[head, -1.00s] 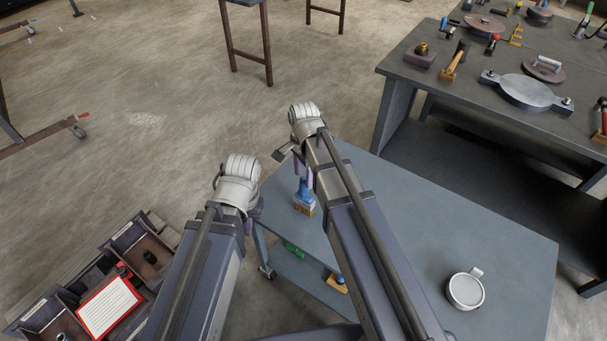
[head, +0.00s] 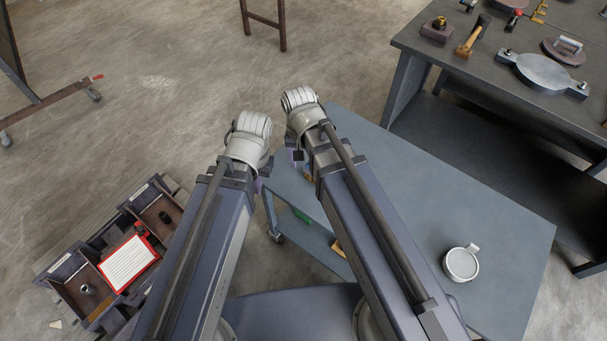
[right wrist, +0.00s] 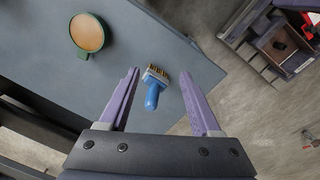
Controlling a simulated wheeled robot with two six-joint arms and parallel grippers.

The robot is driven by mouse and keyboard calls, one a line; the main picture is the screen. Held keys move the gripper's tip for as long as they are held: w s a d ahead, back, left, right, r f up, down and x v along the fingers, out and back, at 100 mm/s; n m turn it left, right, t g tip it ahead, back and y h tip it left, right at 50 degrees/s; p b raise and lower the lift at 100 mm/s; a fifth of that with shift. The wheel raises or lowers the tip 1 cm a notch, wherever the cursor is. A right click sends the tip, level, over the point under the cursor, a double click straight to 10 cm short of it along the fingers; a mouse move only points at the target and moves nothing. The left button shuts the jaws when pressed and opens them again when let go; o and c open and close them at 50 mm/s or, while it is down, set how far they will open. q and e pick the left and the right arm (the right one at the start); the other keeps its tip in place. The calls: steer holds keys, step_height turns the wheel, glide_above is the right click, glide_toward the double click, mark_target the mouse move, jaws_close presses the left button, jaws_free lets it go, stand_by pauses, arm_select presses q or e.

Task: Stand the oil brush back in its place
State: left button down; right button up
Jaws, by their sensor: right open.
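In the head view the right wrist hides most of the brush, and little of that gripper (head: 295,157) shows. My left gripper (head: 258,185) is mostly hidden behind its wrist, left of the table corner; its jaws cannot be made out.
A green-rimmed round pot (right wrist: 89,33) with a tan inside stands on the table. A pale grey cup (head: 461,264) stands farther right. A drawer box with a red-edged card (head: 129,263) is at lower left. A dark workbench (head: 470,60) with tools stands behind right.

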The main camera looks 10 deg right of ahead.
steer(key=s+a+n, duration=0.1)
steer(key=s+n, duration=0.5)
steer(key=n, duration=0.1)
steer(key=shift+a, duration=0.25)
stand_by(0.8)
